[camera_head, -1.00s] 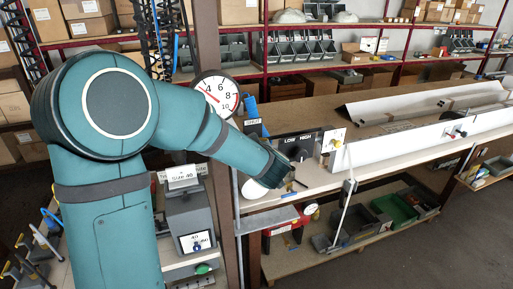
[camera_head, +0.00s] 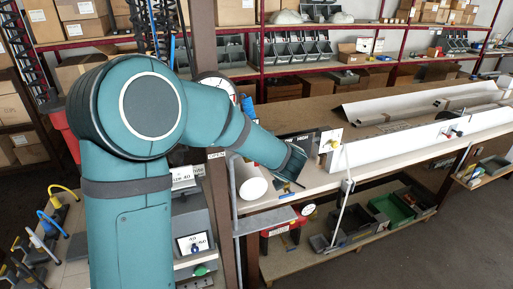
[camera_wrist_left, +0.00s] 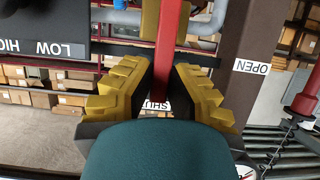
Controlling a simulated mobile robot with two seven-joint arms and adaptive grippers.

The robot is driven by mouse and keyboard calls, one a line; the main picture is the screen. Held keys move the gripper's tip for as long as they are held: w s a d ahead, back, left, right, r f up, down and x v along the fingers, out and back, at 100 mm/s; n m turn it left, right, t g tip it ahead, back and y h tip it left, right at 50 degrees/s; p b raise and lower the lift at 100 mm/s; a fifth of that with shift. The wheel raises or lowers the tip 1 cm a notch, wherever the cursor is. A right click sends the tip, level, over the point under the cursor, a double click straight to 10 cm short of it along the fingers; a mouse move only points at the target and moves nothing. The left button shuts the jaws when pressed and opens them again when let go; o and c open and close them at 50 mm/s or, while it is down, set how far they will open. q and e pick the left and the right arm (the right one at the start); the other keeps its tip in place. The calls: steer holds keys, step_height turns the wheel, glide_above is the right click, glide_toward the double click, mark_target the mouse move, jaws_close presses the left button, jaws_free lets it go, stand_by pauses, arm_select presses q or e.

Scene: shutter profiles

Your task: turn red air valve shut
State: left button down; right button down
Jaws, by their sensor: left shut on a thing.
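The red valve lever (camera_wrist_left: 168,35) runs down between the yellow fingers of my left gripper (camera_wrist_left: 163,80) in the left wrist view. The gripper is shut on the lever. A white SHUT label (camera_wrist_left: 155,105) shows behind the fingers, partly hidden. The valve is hidden behind my arm there, and the fingers cannot be made out. My right gripper is not in view.
The round gauge (camera_head: 222,86) is partly behind my arm. A long white profile (camera_head: 420,142) lies on the bench. Shelves with boxes are behind.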

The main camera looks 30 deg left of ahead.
arm_select(q)
steer(key=c, duration=0.9)
jaws_free()
steer(key=shift+f, duration=0.1)
steer(key=shift+c, duration=0.2)
steer(key=v, duration=1.2)
steer(key=shift+w, duration=0.1)
